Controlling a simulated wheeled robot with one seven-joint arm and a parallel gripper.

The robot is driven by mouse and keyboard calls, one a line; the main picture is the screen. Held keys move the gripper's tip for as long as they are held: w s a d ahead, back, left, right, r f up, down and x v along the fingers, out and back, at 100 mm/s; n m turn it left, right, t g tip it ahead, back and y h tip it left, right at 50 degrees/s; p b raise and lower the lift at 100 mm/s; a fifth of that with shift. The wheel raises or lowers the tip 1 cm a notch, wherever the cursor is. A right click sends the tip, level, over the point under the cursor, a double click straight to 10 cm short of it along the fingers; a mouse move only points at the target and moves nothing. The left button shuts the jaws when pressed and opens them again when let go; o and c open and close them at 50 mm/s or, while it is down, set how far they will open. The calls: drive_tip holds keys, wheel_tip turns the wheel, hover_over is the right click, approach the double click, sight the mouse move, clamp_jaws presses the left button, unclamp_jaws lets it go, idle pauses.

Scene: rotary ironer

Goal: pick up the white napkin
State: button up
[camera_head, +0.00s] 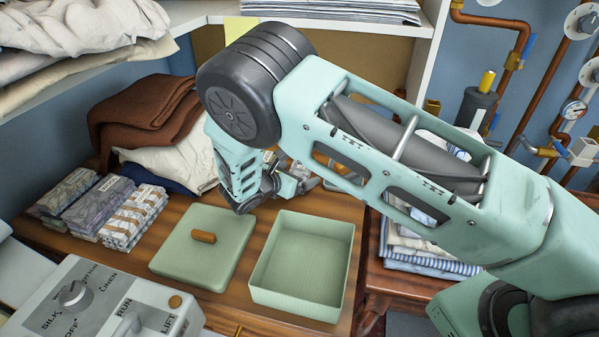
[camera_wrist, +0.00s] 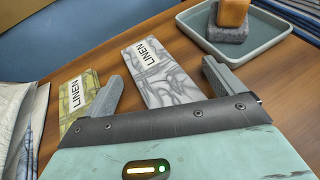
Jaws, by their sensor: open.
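A flat white-and-grey marbled piece with a LINEN label (camera_wrist: 163,72) lies on the wooden top in the wrist view; it may be the white napkin. My gripper (camera_wrist: 160,73) is open, with one finger on each side of this piece and nothing held. The piece's near end is hidden behind the gripper body. I cannot tell how high the fingers are above it. A yellow-green marbled LINEN piece (camera_wrist: 78,98) lies just left of the left finger. In the head view my arm hides most of the gripper and the surface around it.
A grey-green tray (camera_wrist: 266,58) holding a sponge and an orange-brown block stands at the upper right. In the head view, an open green box (camera_head: 301,302) and a green lid (camera_head: 185,262) lie in front. Patterned bundles (camera_head: 133,215) stand left, brown folded cloth (camera_head: 140,112) behind.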

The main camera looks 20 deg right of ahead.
drive_tip(key=c, duration=1.1)
drive_tip(key=shift+r, duration=0.1)
